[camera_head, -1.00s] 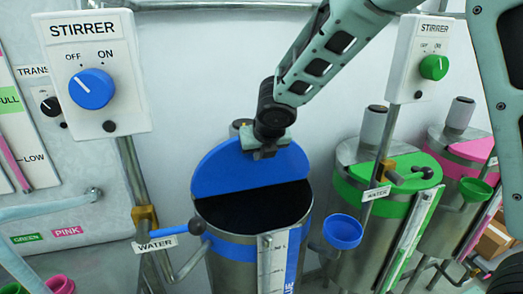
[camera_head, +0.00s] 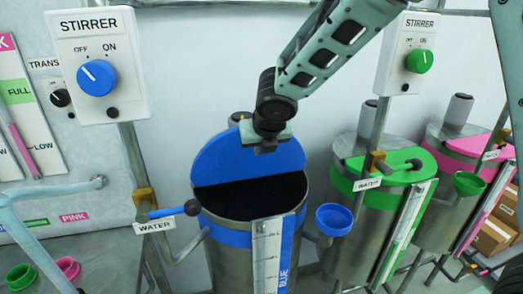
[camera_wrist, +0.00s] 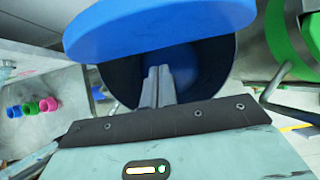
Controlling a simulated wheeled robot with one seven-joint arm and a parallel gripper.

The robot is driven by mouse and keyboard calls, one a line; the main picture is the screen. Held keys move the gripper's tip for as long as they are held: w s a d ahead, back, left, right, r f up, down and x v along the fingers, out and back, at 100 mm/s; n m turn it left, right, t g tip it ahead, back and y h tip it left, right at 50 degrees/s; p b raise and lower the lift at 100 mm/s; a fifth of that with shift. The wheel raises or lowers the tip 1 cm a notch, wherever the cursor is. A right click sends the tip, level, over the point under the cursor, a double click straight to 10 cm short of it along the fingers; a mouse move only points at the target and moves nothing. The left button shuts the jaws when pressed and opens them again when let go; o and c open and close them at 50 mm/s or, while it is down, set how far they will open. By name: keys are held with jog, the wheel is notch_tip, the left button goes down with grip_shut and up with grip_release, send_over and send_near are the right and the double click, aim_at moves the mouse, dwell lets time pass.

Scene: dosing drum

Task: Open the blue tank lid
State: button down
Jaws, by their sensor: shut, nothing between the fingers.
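The blue tank (camera_head: 225,258) is a steel drum with a blue band. Its blue lid (camera_head: 225,160) is a half-disc tilted up at the back, and the dark inside of the tank shows in front of it. In the wrist view the lid (camera_wrist: 150,28) spans the top, with the dark opening (camera_wrist: 205,75) below it. My gripper (camera_head: 266,149) is in front of the raised lid's upper right part, above the opening. In the wrist view its fingers (camera_wrist: 158,80) are together with nothing between them. Whether they touch the lid cannot be told.
A blue funnel (camera_head: 334,220) stands right of the tank, with the green tank (camera_head: 358,235) and pink tank (camera_head: 440,150) beyond. A blue-handled water valve (camera_head: 170,211) and stirrer box (camera_head: 97,66) are on the left. Green and pink cups (camera_head: 67,268) lie lower left.

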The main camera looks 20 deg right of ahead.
notch_tip(320, 180, up, 7)
jog(key=s+p, duration=0.2)
jog(key=s, duration=0.1)
jog(key=s+a+f+m+g+b, duration=0.1)
jog(key=s+f+m, duration=0.4)
jog(key=s+m, duration=0.9)
jog(key=s+a+f+m+g+b, duration=0.1)
jog(key=s+f+m+g+b, duration=0.3)
jog(key=s+m, duration=1)
jog(key=shift+s+a+f+g+y, duration=0.3)
jog(key=shift+s+f+g, duration=0.8)
jog(key=shift+s, duration=0.5)
jog(key=shift+f, duration=0.1)
